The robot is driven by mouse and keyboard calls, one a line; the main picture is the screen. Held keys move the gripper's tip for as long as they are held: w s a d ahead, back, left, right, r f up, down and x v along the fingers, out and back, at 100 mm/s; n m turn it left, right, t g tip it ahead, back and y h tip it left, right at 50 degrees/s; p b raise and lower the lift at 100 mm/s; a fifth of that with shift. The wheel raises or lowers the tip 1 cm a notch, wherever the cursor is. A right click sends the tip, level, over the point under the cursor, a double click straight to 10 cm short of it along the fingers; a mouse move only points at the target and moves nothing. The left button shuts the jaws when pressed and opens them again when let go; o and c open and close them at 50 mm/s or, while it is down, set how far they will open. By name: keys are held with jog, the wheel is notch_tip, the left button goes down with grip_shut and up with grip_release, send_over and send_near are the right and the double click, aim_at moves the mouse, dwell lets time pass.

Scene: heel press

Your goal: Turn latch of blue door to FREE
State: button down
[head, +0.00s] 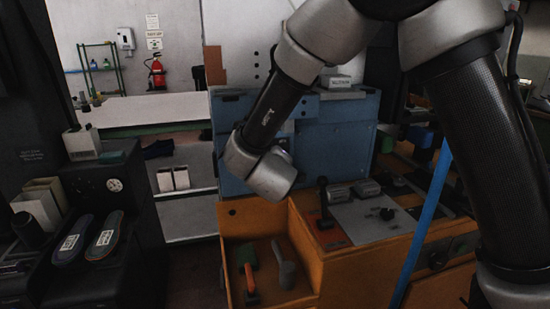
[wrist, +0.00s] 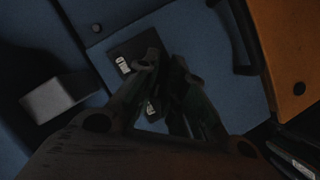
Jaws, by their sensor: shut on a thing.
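The blue door (wrist: 225,75) fills the middle of the wrist view. In the head view, blue panels (head: 345,140) stand behind my arm. The latch's black plate (wrist: 122,55) with white lettering is on the door, partly covered by my fingers. I cannot read the lettering surely. My gripper (wrist: 165,68) is shut on the latch at this plate; the fingers hide most of the latch, so its exact angle is unclear. In the head view, my forearm and wrist hide the gripper and latch.
A dark handle (wrist: 243,40) stands out beside the orange panel (wrist: 290,50). A pale block (wrist: 58,98) is at left in the wrist view. An open orange drawer (head: 238,225) with tools lies below my arm. A blue pole (head: 428,215) rises at right.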

jog(key=c, duration=1.5)
grip_release()
jog(key=shift+s, duration=0.1)
jog(key=v, duration=1.1)
jog(key=shift+s+r, duration=0.2)
jog(key=shift+s, duration=0.2)
